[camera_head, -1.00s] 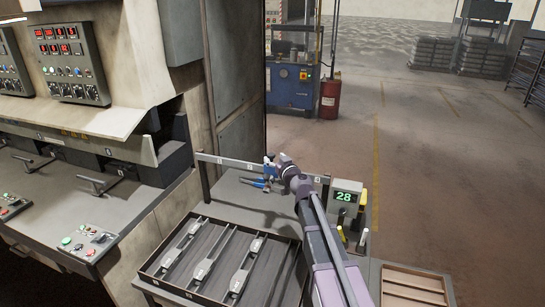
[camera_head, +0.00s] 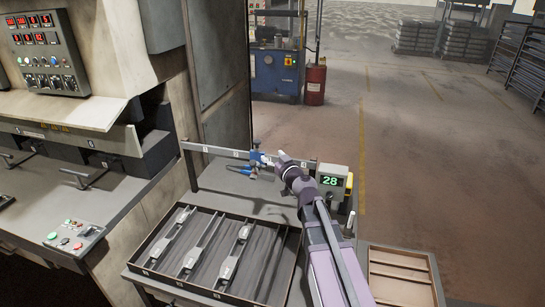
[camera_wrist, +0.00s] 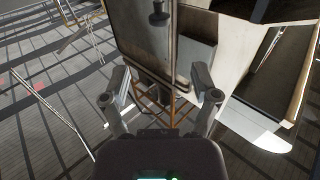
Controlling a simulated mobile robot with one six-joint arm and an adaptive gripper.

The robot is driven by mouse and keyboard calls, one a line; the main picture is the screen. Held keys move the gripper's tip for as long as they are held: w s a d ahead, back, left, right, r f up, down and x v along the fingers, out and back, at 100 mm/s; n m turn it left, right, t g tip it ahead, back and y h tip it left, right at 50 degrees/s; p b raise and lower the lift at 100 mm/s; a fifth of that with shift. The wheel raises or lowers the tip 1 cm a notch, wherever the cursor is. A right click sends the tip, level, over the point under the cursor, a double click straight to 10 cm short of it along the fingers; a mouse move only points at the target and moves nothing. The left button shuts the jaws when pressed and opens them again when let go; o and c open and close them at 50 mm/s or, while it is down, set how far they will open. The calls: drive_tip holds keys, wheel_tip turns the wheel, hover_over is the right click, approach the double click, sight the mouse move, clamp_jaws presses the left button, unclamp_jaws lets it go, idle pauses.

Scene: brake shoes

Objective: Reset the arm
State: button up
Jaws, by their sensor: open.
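My arm reaches up from the bottom right in the head view, over the right side of a grey worktable. My gripper (camera_head: 258,158) is at its far end, near the rail at the table's back; it is small there. In the wrist view, my gripper's two fingers (camera_wrist: 163,97) stand wide apart with nothing held between them. Blue-handled items (camera_head: 246,170) lie on the table close to the gripper in the head view; whether they touch it I cannot tell. A dark tray (camera_head: 287,270) on the table's front holds several long grey metal parts (camera_head: 234,256).
A display box (camera_head: 331,182) reading 28 stands right of my arm. A numbered rail (camera_head: 215,151) runs along the table's back. A press machine with control panels (camera_head: 75,240) stands left. A wooden-bottomed box (camera_head: 400,275) is at the lower right. Open floor (camera_head: 430,160) lies beyond.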

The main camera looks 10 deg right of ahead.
drive_tip(key=s+a+f+n+g, duration=0.2)
drive_tip(key=s+a+f+g, duration=0.2)
drive_tip(key=s+f+g, duration=0.7)
drive_tip(key=s+d+f+m+g+h, duration=0.2)
drive_tip(key=s+d+f+m+h, duration=0.1)
drive_tip(key=s+d, duration=0.2)
drive_tip(key=s+d+f+m+g+h, duration=0.3)
drive_tip(key=s+d+f, duration=0.1)
drive_tip(key=s, duration=0.6)
drive_tip(key=shift+s+d+f+g+h, duration=0.15)
drive_tip(key=shift+d+f+g+h, duration=0.2)
drive_tip(key=shift+d, duration=0.5)
idle(1.4)
